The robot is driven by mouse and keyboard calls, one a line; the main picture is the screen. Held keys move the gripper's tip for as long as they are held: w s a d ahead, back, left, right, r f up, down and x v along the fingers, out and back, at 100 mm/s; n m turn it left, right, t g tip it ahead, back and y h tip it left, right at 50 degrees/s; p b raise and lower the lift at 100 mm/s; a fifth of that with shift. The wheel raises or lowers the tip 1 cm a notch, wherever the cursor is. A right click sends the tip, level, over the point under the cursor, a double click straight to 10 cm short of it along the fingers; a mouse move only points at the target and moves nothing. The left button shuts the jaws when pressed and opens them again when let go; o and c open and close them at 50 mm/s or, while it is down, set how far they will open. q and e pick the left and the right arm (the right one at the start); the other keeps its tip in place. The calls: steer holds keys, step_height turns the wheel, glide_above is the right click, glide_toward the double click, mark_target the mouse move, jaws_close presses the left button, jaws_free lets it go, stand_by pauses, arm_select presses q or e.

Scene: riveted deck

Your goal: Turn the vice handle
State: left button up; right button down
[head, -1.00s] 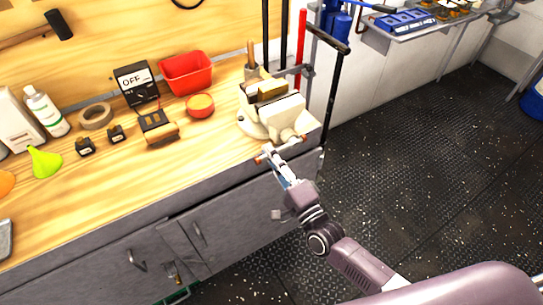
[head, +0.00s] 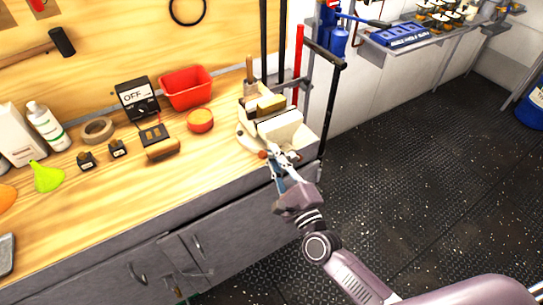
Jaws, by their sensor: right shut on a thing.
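The cream-white bench vice (head: 283,130) stands at the right front corner of the wooden workbench. The vice handle has orange-red ends; one end (head: 262,154) shows just left of my fingers at the front of the vice, and the rest is mostly hidden behind the gripper. My right gripper (head: 277,161) is at the front of the vice, shut on the handle. Its arm comes in from the lower right. My left gripper is not in view.
On the workbench (head: 120,205) stand a red bin (head: 186,88), an OFF meter box (head: 137,97), a tape roll (head: 97,130), a bottle (head: 47,126) and a green funnel (head: 46,177). Dark rods stand behind the vice. The deck floor (head: 430,160) to the right is clear.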

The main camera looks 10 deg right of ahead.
steer(key=shift+s+d+f, duration=0.1)
steer(key=shift+f, duration=0.1)
steer(key=c, duration=2.2)
jaws_free()
steer(key=shift+d, duration=0.1)
steer(key=shift+c, duration=0.2)
steer(key=shift+o, duration=1.1)
steer(key=shift+s+d+r, duration=0.1)
steer(key=shift+s+r, duration=0.1)
steer(key=shift+w, duration=0.1)
steer(key=v, duration=1.2)
steer(key=shift+f, duration=0.1)
